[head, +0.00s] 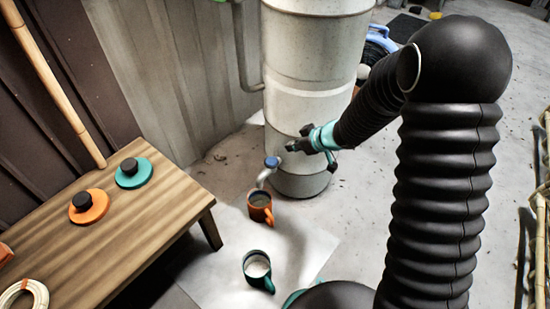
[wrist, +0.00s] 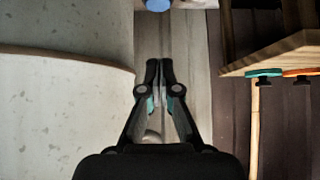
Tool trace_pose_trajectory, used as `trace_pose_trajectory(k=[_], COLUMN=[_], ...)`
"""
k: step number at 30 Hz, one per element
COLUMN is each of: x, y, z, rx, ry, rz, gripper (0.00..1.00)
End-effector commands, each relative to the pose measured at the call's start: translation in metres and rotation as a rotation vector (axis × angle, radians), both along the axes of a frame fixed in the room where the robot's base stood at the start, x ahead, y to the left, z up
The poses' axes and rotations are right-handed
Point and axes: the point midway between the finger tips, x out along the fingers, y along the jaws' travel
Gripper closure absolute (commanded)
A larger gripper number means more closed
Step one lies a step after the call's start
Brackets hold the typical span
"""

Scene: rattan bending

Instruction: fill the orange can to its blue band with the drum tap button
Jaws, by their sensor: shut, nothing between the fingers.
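The pale drum (head: 312,75) stands at the top middle of the head view. Its tap (head: 264,177) sticks out low on the left side with a blue button (head: 272,161) on top; a blue round piece (wrist: 158,4) also shows at the top edge of the wrist view. The orange can (head: 268,212) stands upright on the floor under the tap. Its inside looks dim, and I cannot make out its band or level. My gripper (head: 290,146) is shut and empty beside the drum, a little apart from the button. Its fingertips meet in the wrist view (wrist: 160,64).
A teal can (head: 256,281) with pale contents stands in front of the orange one. A wooden bench (head: 120,235) at left bears an orange lid (head: 93,211) and a teal lid (head: 134,178). A pale pole (head: 55,85) leans behind it.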

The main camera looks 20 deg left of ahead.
Motion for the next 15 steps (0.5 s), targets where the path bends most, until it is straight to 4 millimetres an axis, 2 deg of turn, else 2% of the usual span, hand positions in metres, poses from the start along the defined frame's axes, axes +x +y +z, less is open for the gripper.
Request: trace_pose_trajectory(k=[9,15], x=[0.001,0.006], y=[0.001,0.015], z=[-0.002,-0.019], rx=[-0.001,-0.002], ry=[-0.001,0.0], rz=[-0.001,0.001], gripper=[1.0,1.0])
